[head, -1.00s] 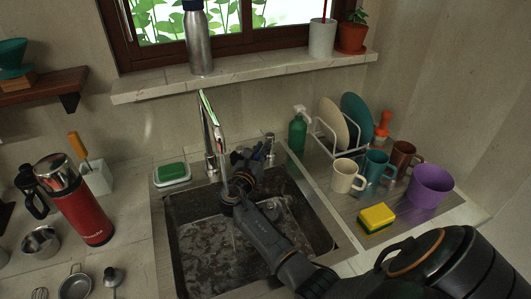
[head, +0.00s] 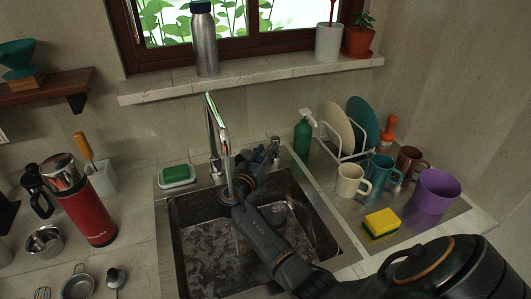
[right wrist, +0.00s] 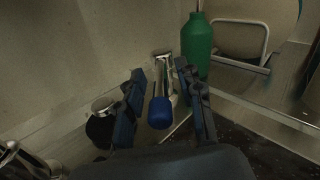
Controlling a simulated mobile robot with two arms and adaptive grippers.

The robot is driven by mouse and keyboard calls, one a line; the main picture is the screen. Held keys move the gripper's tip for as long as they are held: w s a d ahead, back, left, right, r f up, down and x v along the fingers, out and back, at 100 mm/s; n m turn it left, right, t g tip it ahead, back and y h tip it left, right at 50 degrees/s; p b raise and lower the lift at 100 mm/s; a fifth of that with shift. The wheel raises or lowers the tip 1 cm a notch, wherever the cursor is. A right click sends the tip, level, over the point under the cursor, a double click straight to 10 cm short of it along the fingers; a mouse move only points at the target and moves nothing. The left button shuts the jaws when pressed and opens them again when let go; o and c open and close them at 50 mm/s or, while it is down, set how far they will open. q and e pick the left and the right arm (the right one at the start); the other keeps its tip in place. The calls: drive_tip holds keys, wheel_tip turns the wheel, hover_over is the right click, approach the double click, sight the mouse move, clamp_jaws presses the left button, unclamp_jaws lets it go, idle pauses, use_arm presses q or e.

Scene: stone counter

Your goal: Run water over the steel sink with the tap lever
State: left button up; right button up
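The steel sink (head: 190,262) is set in the counter, its basin dark and mottled. The chrome tap (head: 216,135) stands behind it, its spout curving over the basin. The tap lever (head: 274,146) rises at the right of the spout. In the right wrist view the lever's blue tip (right wrist: 160,113) shows between the fingers of my right gripper (right wrist: 165,100), which are open with gaps on both sides. In the head view my right gripper (head: 257,166) is over the back of the sink, partly hidden by its own wrist. I cannot tell clearly whether water runs. My left gripper is out of view.
A green bottle (head: 302,137) stands right behind the lever, also in the right wrist view (right wrist: 197,45). A green sponge in a dish (head: 177,176) is left of the tap. A plate rack, mugs, a purple cup (head: 436,191) and a yellow sponge (head: 382,222) stand right.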

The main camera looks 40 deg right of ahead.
drive_tip(key=shift+a, duration=0.1)
drive_tip(key=v, duration=1.2)
drive_tip(key=shift+f, duration=0.1)
idle(6.0)
